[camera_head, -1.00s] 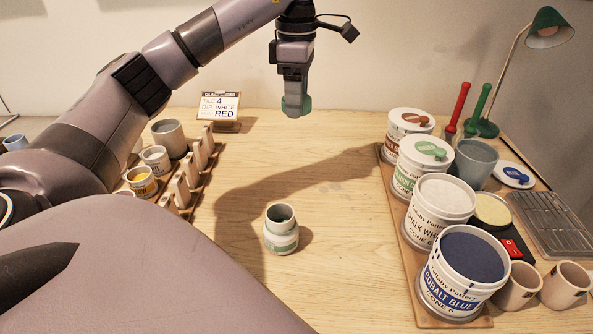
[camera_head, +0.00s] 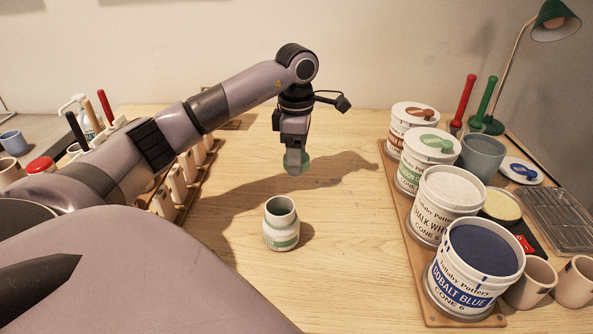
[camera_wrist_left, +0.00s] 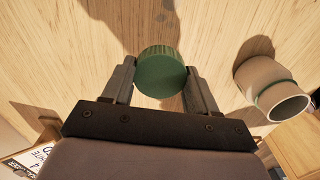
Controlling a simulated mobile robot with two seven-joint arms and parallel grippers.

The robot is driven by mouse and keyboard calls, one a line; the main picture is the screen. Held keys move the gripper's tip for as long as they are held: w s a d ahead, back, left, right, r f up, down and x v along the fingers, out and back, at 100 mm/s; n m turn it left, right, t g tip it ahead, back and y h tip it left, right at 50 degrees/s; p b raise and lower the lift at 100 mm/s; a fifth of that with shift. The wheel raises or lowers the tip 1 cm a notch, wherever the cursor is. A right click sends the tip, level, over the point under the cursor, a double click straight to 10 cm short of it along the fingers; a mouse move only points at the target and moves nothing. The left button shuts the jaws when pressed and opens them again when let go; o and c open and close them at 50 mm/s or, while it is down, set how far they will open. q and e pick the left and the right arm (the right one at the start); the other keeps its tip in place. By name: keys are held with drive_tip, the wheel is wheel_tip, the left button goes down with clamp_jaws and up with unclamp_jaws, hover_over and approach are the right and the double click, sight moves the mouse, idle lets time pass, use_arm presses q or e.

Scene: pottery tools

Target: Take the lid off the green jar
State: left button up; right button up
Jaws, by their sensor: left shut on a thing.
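The green jar is a small pale jar (camera_head: 281,239) with a green band, standing upright and open on the wooden table. It also shows in the left wrist view (camera_wrist_left: 262,78), at the right, with its open mouth visible. My left gripper (camera_head: 296,162) is shut on the green round lid (camera_head: 305,162) and holds it in the air, apart from the jar and beyond it in the head view. In the left wrist view the lid (camera_wrist_left: 160,75) sits between the two fingers (camera_wrist_left: 160,82). My right gripper is not in view.
Glaze buckets, including a cobalt blue one (camera_head: 462,290), stand on a wooden board at the right. Two cups (camera_head: 533,284) and a grey tray (camera_head: 558,215) are near them. A tool rack (camera_head: 163,208) lies under my left arm. The table around the jar is clear.

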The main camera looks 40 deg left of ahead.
sight(296, 182)
use_arm(q)
drive_tip(key=shift+f, duration=2.15)
drive_tip(key=shift+f, duration=0.1)
drive_tip(key=o, duration=1.2)
drive_tip(key=shift+c, duration=0.2)
wheel_tip(296, 182, up, 12)
drive_tip(key=shift+r, duration=0.15)
